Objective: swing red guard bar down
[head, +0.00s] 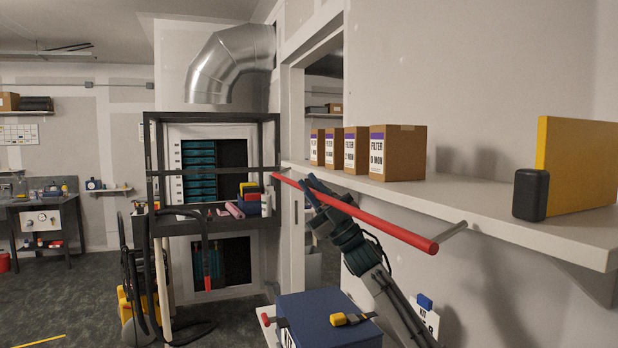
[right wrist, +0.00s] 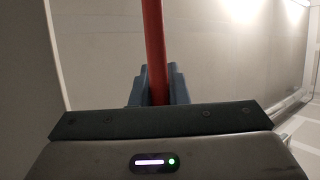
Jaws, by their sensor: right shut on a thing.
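The red guard bar (head: 375,220) runs in front of the shelf edge in the head view, sloping toward me to the right in the picture. A short metal bracket joins its near end to the shelf. My right gripper (head: 310,186) is shut on the bar toward its far end. In the right wrist view the bar (right wrist: 153,45) passes between the blue fingers of the right gripper (right wrist: 157,88). My left gripper is not in view.
The shelf (head: 480,208) carries several filter boxes (head: 398,153), a black speaker-like cylinder (head: 530,195) and a yellow panel (head: 577,162). A blue case (head: 325,318) stands below the bar. A dark rack (head: 215,222) stands behind. Open floor lies to the left.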

